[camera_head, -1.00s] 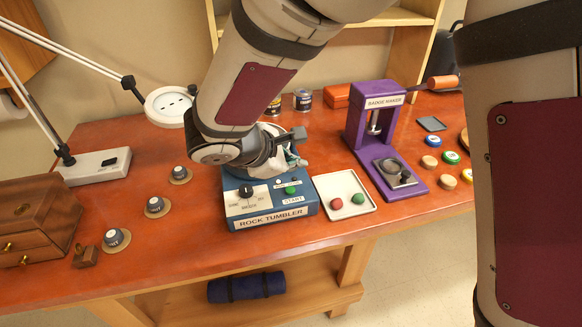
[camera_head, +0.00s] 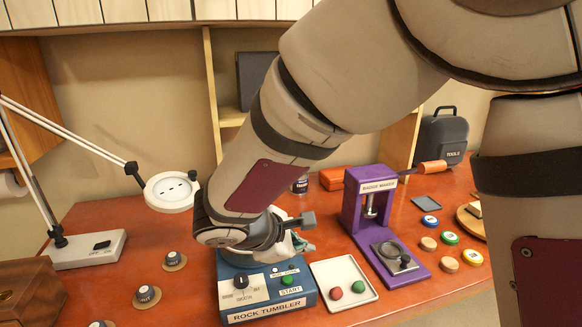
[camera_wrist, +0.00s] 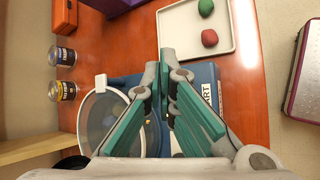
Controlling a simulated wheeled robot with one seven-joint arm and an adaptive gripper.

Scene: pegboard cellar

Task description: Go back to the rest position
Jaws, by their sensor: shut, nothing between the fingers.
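My gripper (camera_wrist: 164,62) is shut and empty in the wrist view, its two teal-sided fingers together above the rock tumbler. In the head view my gripper is mostly hidden behind my wrist. The blue rock tumbler (camera_head: 268,303) stands on the workbench below it, with a dial (camera_head: 241,280) and a green start button (camera_head: 288,281) on its front panel. In the wrist view its round drum (camera_wrist: 100,120) lies to the left of the fingers. I cannot tell whether the gripper touches the tumbler.
A white tray (camera_head: 361,305) with a red and a green stone sits right of the tumbler, beside the purple badge maker (camera_head: 352,212). A magnifier lamp (camera_head: 170,191) stands left. Small knobs (camera_head: 147,295) are on the left bench. Cans (camera_wrist: 62,91) stand behind the tumbler.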

